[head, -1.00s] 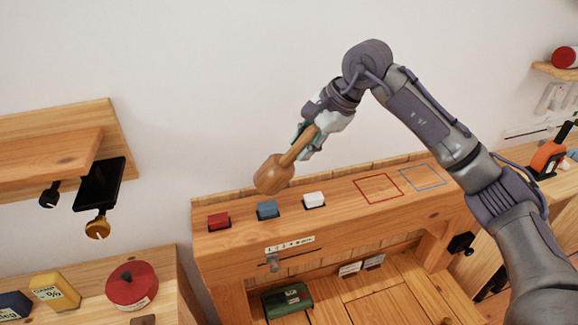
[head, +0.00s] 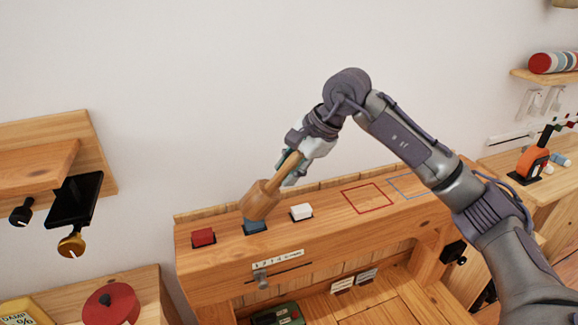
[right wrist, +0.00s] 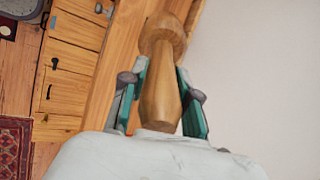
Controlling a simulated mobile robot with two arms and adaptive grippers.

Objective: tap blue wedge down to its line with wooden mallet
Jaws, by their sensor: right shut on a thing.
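The wooden mallet (head: 262,203) is held by its handle in my right gripper (head: 291,167), which is shut on it. The handle also shows between the fingers in the right wrist view (right wrist: 160,88). The mallet head is over the blue wedge (head: 256,227) and appears to rest on it, hiding its top. Only the lower front of the blue wedge shows, and I cannot see its line. The red wedge (head: 204,236) stands to the left and the white wedge (head: 301,212) to the right, both in the timber beam (head: 330,222). My left gripper is not in view.
A red outlined square (head: 367,198) and a blue one (head: 408,186) mark the beam's top to the right. A slider (head: 261,278) sits on its front. An orange tool (head: 531,162) stands far right.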

